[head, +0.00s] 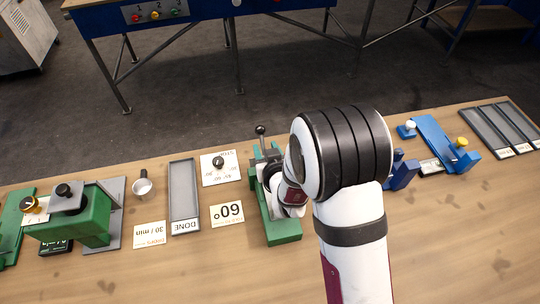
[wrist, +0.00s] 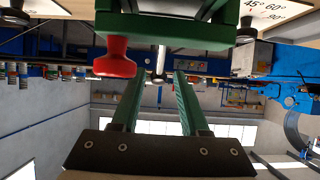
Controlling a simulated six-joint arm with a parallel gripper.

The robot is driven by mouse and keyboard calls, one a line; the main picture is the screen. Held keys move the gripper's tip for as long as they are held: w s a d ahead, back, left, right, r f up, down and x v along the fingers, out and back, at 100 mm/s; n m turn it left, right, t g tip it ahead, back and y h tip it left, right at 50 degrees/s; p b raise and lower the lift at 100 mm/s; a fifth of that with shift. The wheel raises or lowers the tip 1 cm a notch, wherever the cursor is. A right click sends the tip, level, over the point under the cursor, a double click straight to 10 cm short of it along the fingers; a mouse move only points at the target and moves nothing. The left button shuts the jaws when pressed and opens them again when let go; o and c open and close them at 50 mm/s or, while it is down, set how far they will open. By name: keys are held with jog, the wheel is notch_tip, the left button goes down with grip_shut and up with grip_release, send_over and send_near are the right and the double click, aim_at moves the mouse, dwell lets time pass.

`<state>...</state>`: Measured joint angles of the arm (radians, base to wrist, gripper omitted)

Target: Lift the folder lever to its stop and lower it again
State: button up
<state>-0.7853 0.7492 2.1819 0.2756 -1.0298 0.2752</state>
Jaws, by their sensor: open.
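The folder is a green bench device (head: 282,230) at the middle of the table. Its lever (head: 260,130) stands up at the far end and has a dark ball knob. In the wrist view, the green body (wrist: 190,38) spans the top, and a short pale rod with a dark end (wrist: 160,62), possibly the lever, shows between the fingertips. My gripper (wrist: 158,80) is open, with one finger on each side of that rod. I cannot tell whether they touch it. In the head view my arm hides the gripper and part of the folder.
A red knob (wrist: 115,57) is close to the left finger. A dial plate (head: 220,167), a 60° card (head: 227,213) and a grey DONE tray (head: 184,190) lie left of the folder. Blue devices (head: 440,145) stand to the right. The front table is clear.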

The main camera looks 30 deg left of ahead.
jog(key=v, duration=0.9)
jog(key=shift+r, duration=0.2)
jog(key=shift+s+d, duration=0.1)
